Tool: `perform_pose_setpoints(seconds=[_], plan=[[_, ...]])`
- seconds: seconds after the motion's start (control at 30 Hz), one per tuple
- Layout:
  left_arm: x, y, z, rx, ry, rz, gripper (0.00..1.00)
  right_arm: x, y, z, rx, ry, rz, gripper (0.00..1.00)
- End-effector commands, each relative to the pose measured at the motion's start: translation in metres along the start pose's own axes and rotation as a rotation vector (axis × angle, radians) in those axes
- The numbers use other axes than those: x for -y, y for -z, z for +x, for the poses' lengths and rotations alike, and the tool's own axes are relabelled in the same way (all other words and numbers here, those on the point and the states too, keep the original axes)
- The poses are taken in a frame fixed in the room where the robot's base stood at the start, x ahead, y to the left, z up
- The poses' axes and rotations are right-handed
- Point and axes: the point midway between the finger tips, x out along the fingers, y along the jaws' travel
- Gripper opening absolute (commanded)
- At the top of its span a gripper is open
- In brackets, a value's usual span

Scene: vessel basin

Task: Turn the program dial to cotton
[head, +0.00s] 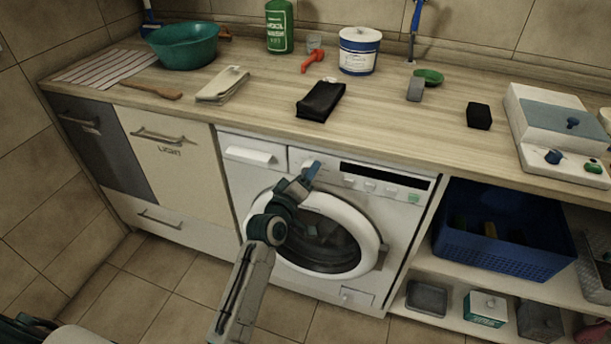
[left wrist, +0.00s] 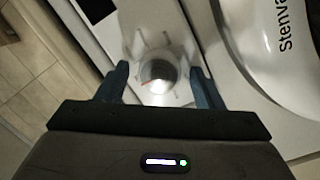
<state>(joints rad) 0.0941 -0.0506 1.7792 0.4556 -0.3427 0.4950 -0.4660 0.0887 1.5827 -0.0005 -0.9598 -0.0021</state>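The washing machine (head: 384,235) stands under the counter, with a white front, a round glass door and a dark display strip at the top. The program dial (left wrist: 160,74) shows in the left wrist view as a pale, shiny round knob with a reddish mark, surrounded by marks on the white panel. My left gripper (left wrist: 160,76) is open, with one finger on each side of the dial and gaps between. In the head view my left gripper (head: 310,173) is at the panel left of the display and largely covers the dial. The label words are too blurred to read. My right gripper is not in view.
The detergent drawer (head: 251,154) is left of the dial, and the round door (head: 370,233) bulges out below. The counter (head: 250,115) overhangs above, holding a black pouch (head: 320,101) and other items. A blue basket (head: 505,262) sits on the shelf at right.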

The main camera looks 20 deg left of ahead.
Motion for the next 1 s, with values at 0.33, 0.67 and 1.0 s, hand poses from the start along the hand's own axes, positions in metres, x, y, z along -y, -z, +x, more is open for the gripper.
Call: perform_pose_setpoints(seconds=[0.33,0.67,1.0], plan=[[0.000,0.000,0.000,0.000,0.001,0.003,0.19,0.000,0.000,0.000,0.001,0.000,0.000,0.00],[-0.001,0.001,0.000,0.007,0.011,0.111,0.19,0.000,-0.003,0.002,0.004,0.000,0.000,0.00],[-0.001,0.001,0.000,0.026,0.039,0.385,0.19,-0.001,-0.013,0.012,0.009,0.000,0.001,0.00]])
